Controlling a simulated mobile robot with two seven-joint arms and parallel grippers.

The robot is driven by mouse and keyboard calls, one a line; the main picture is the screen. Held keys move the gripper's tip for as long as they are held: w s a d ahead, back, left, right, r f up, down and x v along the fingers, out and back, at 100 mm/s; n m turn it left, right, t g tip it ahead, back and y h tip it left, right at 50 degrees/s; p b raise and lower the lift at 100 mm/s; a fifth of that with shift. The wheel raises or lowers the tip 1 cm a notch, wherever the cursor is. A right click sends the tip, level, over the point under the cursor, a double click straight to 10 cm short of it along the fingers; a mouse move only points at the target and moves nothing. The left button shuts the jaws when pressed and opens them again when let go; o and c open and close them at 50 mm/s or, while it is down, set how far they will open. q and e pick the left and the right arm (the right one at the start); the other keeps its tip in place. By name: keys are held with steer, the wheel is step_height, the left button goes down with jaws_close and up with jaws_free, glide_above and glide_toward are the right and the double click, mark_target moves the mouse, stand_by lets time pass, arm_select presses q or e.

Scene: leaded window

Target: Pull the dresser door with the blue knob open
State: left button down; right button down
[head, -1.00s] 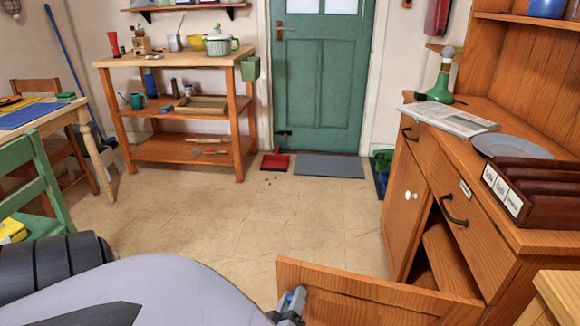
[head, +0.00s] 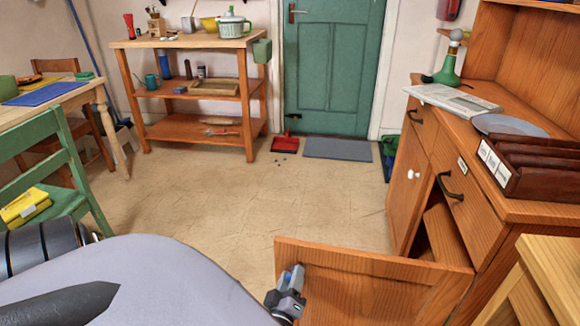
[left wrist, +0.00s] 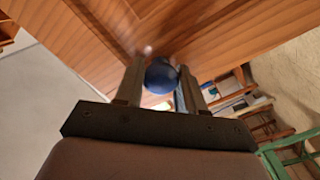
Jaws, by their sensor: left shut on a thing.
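The dresser (head: 505,240) stands at the right. Its near door (head: 375,283) is swung wide out into the room, and the dark opening with a shelf shows behind it. My left gripper (head: 288,292) is at the outer end of this door. In the left wrist view the blue knob (left wrist: 161,77) sits between the fingers of my left gripper (left wrist: 162,88), which are shut on it. The knob is hidden in the head view. The other dresser door, with a white knob (head: 411,174), is closed. My right gripper is not in view.
A wooden stool or table corner (head: 545,270) stands close at the lower right. A green chair (head: 60,180) and a table (head: 60,103) are at the left. The tiled floor (head: 250,205) in the middle is clear.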

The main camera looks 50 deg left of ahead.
arm_select(q)
steer(key=shift+a+r, duration=0.15)
steer(key=shift+a, duration=0.1)
steer(key=c, duration=0.7)
jaws_free()
steer(key=shift+s, duration=0.1)
steer(key=shift+d, duration=0.1)
steer(key=shift+d, duration=0.15)
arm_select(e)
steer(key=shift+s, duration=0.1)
